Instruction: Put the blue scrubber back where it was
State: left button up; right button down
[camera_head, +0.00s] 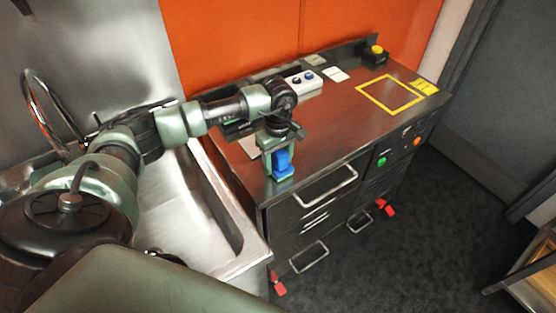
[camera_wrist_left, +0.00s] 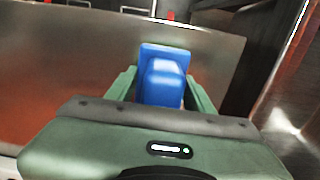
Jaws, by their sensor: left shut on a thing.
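The blue scrubber (camera_head: 282,164) is held in my left gripper (camera_head: 278,172), over the near left corner of the steel cabinet top. In the left wrist view the blue scrubber (camera_wrist_left: 162,76) sits between the two green fingers of the left gripper (camera_wrist_left: 160,92), which are shut on it. Whether the scrubber touches the cabinet top is hard to tell. My right gripper is not in view.
The steel cabinet (camera_head: 330,130) carries a white box with knobs (camera_head: 303,83), a yellow square outline (camera_head: 390,95) and a yellow button on a black box (camera_head: 376,56). A steel sink (camera_head: 215,215) lies left of it. Drawer handles (camera_head: 328,186) stick out in front.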

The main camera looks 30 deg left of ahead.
pick_arm(q)
jog(key=shift+f, duration=0.4)
jog(key=shift+f, duration=0.1)
jog(key=o, duration=1.3)
